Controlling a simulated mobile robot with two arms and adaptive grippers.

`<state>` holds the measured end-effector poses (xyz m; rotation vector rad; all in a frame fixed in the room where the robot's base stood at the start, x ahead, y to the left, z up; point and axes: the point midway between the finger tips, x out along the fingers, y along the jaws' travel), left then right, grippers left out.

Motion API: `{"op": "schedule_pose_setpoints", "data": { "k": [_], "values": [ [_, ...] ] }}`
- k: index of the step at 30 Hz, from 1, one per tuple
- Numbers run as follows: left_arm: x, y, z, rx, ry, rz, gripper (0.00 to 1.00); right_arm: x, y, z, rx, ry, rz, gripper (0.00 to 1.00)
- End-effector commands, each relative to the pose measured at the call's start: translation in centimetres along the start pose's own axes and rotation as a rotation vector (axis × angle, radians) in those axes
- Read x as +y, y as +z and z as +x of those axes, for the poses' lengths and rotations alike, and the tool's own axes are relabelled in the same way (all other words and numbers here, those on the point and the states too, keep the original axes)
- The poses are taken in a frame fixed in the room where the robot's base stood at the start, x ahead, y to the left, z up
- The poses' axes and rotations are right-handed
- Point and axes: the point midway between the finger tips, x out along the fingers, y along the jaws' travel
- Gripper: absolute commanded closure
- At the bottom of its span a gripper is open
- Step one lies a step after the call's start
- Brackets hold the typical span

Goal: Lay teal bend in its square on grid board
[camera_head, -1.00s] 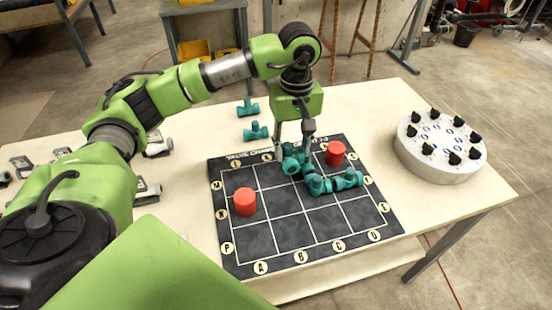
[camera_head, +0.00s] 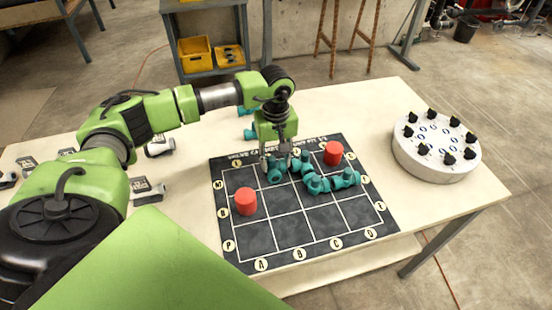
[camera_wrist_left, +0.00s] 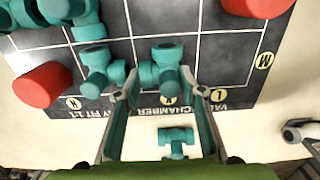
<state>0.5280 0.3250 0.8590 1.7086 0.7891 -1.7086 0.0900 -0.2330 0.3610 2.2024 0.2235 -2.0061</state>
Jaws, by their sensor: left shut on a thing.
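My left gripper (camera_head: 276,164) is shut on the teal bend (camera_head: 275,175) over the board's far row, in the second column from the left. In the left wrist view the gripper (camera_wrist_left: 160,82) points down, with the teal bend (camera_wrist_left: 163,68) between its fingers. The bend is at or just above the board; I cannot tell if it touches. The dark grid board (camera_head: 258,240) has white lines and round letter labels. Another teal piece (camera_head: 301,165) is close beside on the right; in the wrist view it is on the left (camera_wrist_left: 98,72). My right gripper is out of view.
More joined teal pieces (camera_head: 316,185) lie on the board. Red cylinders stand at its left (camera_head: 245,202) and far right (camera_head: 333,153). A teal tee (camera_wrist_left: 176,138) lies on the table off the board. A round white holder with black knobs (camera_head: 436,155) is at the right.

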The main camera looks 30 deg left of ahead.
Motion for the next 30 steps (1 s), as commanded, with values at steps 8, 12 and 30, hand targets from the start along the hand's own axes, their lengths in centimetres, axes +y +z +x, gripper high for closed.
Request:
{"op": "schedule_pose_setpoints", "data": {
  "k": [8, 12, 30],
  "values": [
    [0.0, 0.0, 0.2, 0.000, 0.000, 0.000, 0.56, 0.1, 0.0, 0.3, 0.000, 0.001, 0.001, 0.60],
    [0.0, 0.0, 0.2, 0.000, 0.000, 0.000, 0.56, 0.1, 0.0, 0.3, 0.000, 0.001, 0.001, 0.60],
    [0.1, -0.1, -7.9, 0.003, 0.005, 0.001, 0.56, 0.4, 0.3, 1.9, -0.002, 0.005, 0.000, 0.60]
  ]
}}
